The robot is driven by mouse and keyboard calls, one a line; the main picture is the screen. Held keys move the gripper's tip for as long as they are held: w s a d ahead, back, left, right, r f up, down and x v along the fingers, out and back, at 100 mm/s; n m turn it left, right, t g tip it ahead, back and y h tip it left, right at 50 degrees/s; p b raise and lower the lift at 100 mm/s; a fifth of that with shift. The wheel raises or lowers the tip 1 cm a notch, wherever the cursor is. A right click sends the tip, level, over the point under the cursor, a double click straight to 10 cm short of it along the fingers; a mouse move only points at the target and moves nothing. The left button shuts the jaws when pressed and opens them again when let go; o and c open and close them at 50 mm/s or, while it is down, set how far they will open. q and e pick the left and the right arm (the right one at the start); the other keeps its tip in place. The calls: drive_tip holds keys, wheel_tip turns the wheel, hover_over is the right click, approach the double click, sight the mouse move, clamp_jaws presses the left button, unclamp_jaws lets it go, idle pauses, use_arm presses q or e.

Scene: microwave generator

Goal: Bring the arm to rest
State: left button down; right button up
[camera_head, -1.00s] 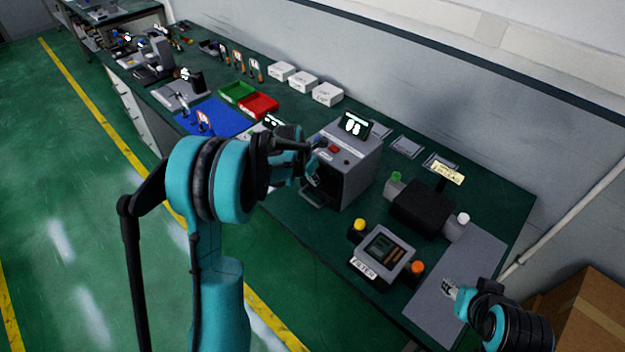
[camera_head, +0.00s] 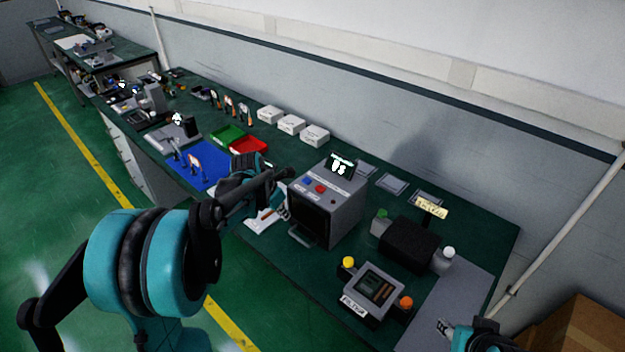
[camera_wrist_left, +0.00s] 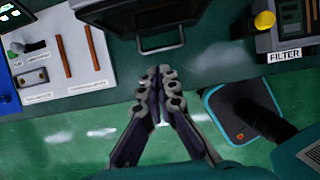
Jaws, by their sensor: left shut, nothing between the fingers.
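My left arm reaches over the bench from the left. Its gripper (camera_head: 284,209) is at the left side of the grey box with a display (camera_head: 347,210), its fingertips small in the head view. In the left wrist view the left gripper (camera_wrist_left: 160,75) is shut and empty, with its fingertips close together just in front of the box's handle (camera_wrist_left: 161,45), apart from it as far as I can tell. My right gripper (camera_head: 443,327) shows only partly at the lower right, over a grey mat; its jaws are too small to read.
The FILTER unit (camera_head: 373,288) and a black device (camera_head: 409,243) stand to the right of the box. Red (camera_head: 249,145) and green trays, a blue mat (camera_head: 207,173) and white boxes (camera_head: 291,124) lie farther back. The green floor in front is clear.

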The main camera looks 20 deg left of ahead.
use_arm(q)
drive_tip(key=shift+w, duration=0.1)
drive_tip(key=s+d+r+m+t+y+b, duration=0.1)
drive_tip(key=s+d+m+b, duration=0.1)
drive_tip(key=s+d+m, duration=0.35)
drive_tip(key=s+d+r+m+b, duration=0.2)
drive_tip(key=s+m, duration=0.4)
drive_tip(key=m, duration=0.3)
drive_tip(key=s+d+f+m+t+b, duration=0.1)
drive_tip(key=s+d+f+m+b, duration=0.1)
drive_tip(key=s+m, duration=0.3)
drive_tip(key=s+d+f+m+t+b, duration=0.1)
drive_tip(key=s+m, duration=0.5)
drive_tip(key=m, duration=0.6)
wheel_tip(320, 180, down, 2)
drive_tip(key=shift+s+d+f+y+b, duration=0.1)
drive_tip(key=shift+s+d+y+b, duration=0.1)
drive_tip(key=shift+d+y+b, duration=0.4)
